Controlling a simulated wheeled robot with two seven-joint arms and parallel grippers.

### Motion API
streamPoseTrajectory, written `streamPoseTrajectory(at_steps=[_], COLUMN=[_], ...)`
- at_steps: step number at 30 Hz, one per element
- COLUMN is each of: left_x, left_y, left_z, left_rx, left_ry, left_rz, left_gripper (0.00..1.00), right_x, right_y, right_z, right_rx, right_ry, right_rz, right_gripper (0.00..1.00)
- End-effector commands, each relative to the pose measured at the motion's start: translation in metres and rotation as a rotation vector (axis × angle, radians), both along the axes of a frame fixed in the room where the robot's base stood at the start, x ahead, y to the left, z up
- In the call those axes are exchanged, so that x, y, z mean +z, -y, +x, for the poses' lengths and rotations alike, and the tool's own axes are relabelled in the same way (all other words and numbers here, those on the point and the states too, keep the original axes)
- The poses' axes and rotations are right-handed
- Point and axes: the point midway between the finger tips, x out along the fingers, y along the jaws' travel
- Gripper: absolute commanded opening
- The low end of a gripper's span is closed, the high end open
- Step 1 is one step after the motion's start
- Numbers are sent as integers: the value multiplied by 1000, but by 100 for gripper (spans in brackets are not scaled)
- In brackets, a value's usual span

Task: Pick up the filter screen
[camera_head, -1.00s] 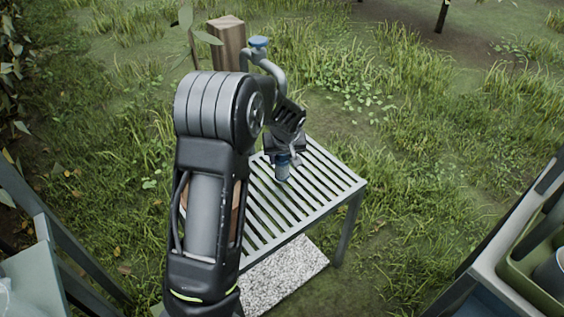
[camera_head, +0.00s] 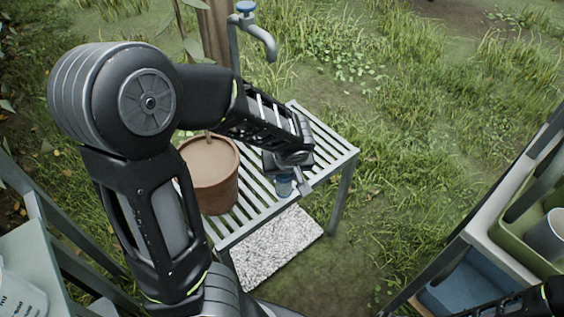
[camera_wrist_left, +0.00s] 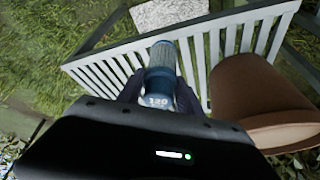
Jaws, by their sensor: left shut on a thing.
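The filter screen (camera_head: 285,186) is a small blue and grey cylinder at the slatted table's front part, below my left gripper (camera_head: 287,170). In the left wrist view the filter screen (camera_wrist_left: 161,72) has a mesh-like grey body and a blue collar marked "120". My left gripper (camera_wrist_left: 160,92) is shut on it, one dark finger on each side. I cannot tell whether its far end touches the slats. Part of it is hidden by the gripper. A dark part of my right arm shows at the lower right edge of the head view, without clear fingers.
The grey slatted table (camera_head: 335,150) carries a brown plant pot (camera_head: 212,180) left of the filter screen. A tap (camera_head: 262,38) with a blue handle stands behind. A speckled slab (camera_head: 275,245) lies below. A shelf with a green bin (camera_head: 510,222) is at right.

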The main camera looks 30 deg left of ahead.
Motion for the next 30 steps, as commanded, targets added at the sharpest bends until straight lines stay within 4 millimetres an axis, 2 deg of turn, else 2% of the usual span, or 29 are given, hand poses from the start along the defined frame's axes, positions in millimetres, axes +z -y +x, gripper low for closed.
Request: streamPoseTrajectory(at_steps=[20, 25, 30], left_x=[2, 13, 15], left_y=[1, 16, 55], left_z=[1, 20, 46], left_rx=[-11, -151, -444], left_ry=[0, 3, -1], left_rz=[3, 23, 35], left_gripper=[0, 0, 0], right_x=[3, 27, 66], right_y=[0, 0, -1], right_z=[0, 0, 0], right_rx=[0, -1, -3], right_ry=[0, 0, -1], right_rz=[0, 0, 1], right_gripper=[0, 0, 0])
